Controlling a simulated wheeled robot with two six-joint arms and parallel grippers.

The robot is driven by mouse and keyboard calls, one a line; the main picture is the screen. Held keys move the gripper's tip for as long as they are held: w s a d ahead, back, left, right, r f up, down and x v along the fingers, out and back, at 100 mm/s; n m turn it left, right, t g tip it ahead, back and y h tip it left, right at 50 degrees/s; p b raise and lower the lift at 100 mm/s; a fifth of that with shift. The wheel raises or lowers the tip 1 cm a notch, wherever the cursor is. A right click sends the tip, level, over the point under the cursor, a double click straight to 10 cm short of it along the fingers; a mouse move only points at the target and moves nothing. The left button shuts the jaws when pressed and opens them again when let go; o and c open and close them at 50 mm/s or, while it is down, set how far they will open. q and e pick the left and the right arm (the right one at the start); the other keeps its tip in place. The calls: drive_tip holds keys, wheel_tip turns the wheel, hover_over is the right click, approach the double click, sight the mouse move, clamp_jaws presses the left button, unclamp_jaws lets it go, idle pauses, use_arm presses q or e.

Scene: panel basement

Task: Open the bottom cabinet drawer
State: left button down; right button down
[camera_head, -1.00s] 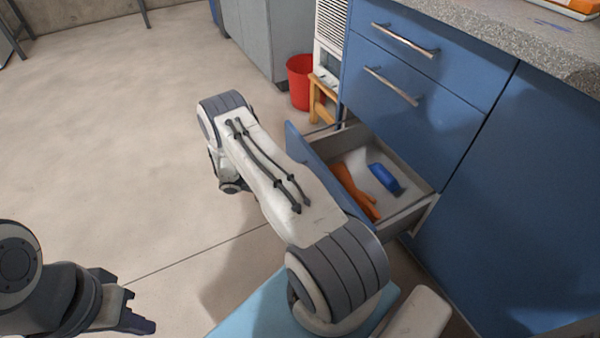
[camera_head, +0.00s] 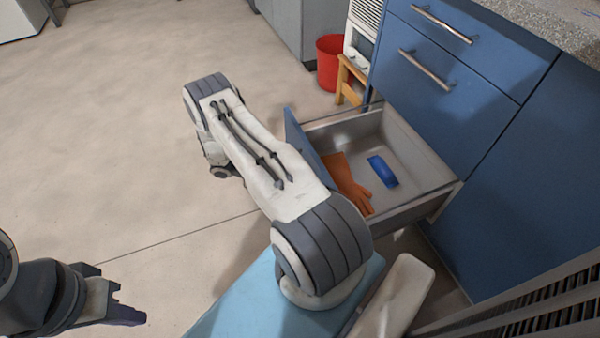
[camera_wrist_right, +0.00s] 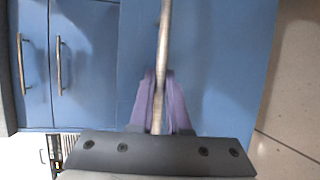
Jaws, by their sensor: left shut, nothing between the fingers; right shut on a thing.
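The bottom drawer (camera_head: 398,212) of the blue cabinet (camera_head: 450,110) is pulled well out in the head view. An orange glove (camera_head: 346,182) and a blue object (camera_head: 382,172) lie inside it. My right arm covers part of the drawer front and hides the right gripper there. In the right wrist view my right gripper (camera_wrist_right: 159,100) is shut on the bar handle (camera_wrist_right: 164,40) of the blue drawer front (camera_wrist_right: 205,60). My left gripper (camera_head: 128,302) is shut and empty at the lower left of the head view, far from the drawer.
Two closed drawers with bar handles (camera_head: 426,70) sit above the open one. A red bucket (camera_head: 329,62) and a wooden stool (camera_head: 349,80) stand behind the drawer. The floor (camera_head: 110,130) on the left is clear.

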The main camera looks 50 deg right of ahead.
drive_tip(key=c, duration=0.9)
unclamp_jaws()
drive_tip(key=shift+w, duration=0.1)
drive_tip(key=p+v, duration=0.1)
drive_tip(key=v, duration=0.9)
drive_tip(key=shift+a, duration=0.2)
drive_tip(key=shift+w, duration=0.1)
